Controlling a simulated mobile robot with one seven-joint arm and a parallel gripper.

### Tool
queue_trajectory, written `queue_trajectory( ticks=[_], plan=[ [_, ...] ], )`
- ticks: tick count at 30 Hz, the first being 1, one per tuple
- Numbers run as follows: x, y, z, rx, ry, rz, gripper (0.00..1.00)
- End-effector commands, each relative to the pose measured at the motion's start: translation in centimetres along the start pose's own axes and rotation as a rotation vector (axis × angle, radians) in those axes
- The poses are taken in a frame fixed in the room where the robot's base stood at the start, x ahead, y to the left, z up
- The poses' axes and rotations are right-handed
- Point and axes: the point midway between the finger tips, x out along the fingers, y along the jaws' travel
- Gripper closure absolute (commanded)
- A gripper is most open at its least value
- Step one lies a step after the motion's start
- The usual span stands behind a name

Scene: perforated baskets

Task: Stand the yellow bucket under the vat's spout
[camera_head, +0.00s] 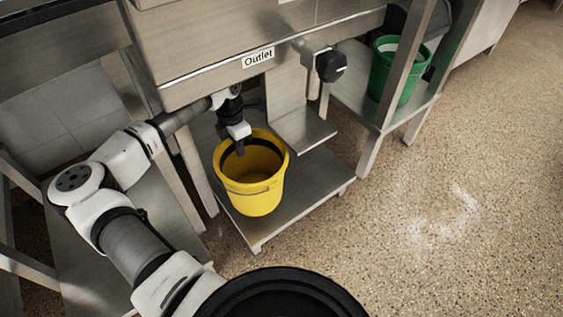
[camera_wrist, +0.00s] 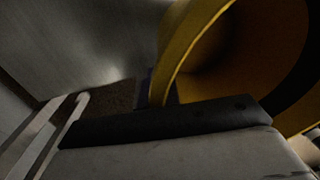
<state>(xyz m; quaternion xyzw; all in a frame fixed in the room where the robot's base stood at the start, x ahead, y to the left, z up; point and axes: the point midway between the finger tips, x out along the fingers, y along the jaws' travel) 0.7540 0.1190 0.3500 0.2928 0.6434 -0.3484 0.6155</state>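The yellow bucket (camera_head: 258,200) is upright over the low metal shelf, left of the vat's spout (camera_head: 314,88); I cannot tell whether its base touches the shelf. The steel vat (camera_head: 200,45) carries an "Outlet" label and a black valve knob (camera_head: 331,66) by the spout. My gripper (camera_head: 239,146) is at the bucket's far rim, with a dark finger showing inside. In the wrist view, the bucket's yellow wall (camera_wrist: 178,55) runs between dark finger parts (camera_wrist: 158,88), so the gripper appears shut on the rim. The gripper body hides the fingertips' contact.
A small raised metal plate (camera_head: 303,131) stands below the spout, right of the bucket. The low shelf (camera_head: 312,187) has bare room in front of it. A green bucket (camera_head: 390,82) stands on another shelf at right, behind steel table legs (camera_head: 368,155). Open speckled floor lies right.

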Motion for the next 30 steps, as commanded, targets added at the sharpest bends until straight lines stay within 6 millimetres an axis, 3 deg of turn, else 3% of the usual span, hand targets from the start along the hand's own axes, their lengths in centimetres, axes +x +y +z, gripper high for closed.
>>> queue_trajectory(
  ticks=[6, 12, 19, 25, 30],
  plan=[
    [3.2, 0.1, 5.3, 0.005, -0.002, -0.002, 1.0],
    [4.8, 0.3, 8.8, 0.001, -0.001, 0.0, 1.0],
    [5.4, 0.4, 10.2, 0.001, -0.001, 0.0, 1.0],
    [7.4, 0.5, 12.4, 0.002, -0.001, -0.001, 1.0],
    [7.3, 0.6, 12.8, 0.0, -0.001, 0.0, 1.0]
  ],
)
